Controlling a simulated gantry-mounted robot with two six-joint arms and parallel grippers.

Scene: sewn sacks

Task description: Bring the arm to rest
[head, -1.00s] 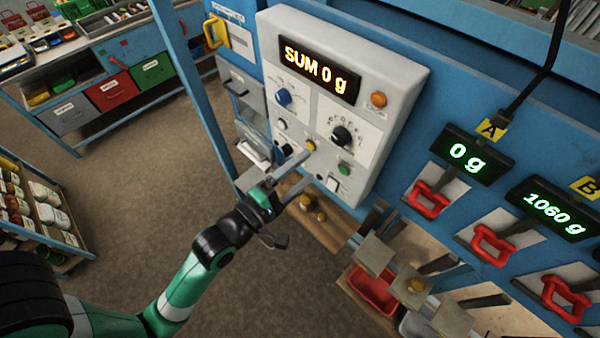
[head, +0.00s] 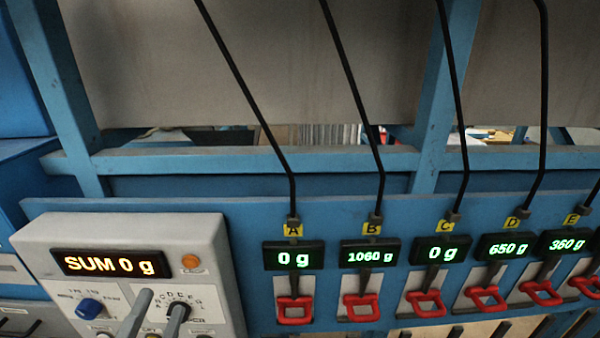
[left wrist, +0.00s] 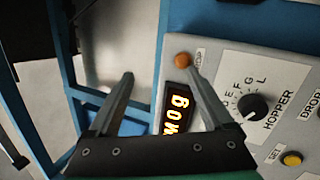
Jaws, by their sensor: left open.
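My left gripper (head: 161,299) shows at the bottom left of the head view, its two grey fingers apart in front of the control box (head: 130,235). The rest of the left arm is below the picture. In the left wrist view the same gripper (left wrist: 161,76) is open with nothing between its fingers. The right fingertip overlaps the box near the orange button (left wrist: 183,60); I cannot tell whether it touches. The box's display (head: 110,263) reads SUM 0 g. My right gripper is in neither view.
A row of hopper displays hangs on the blue panel: A (head: 293,255) 0 g, B (head: 370,253) 1060 g, C 0 g, D 650 g, E 360 g. Red handles (head: 295,310) sit below them. Black cables (head: 245,110) rise above. A black dial (left wrist: 252,106) shows on the box.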

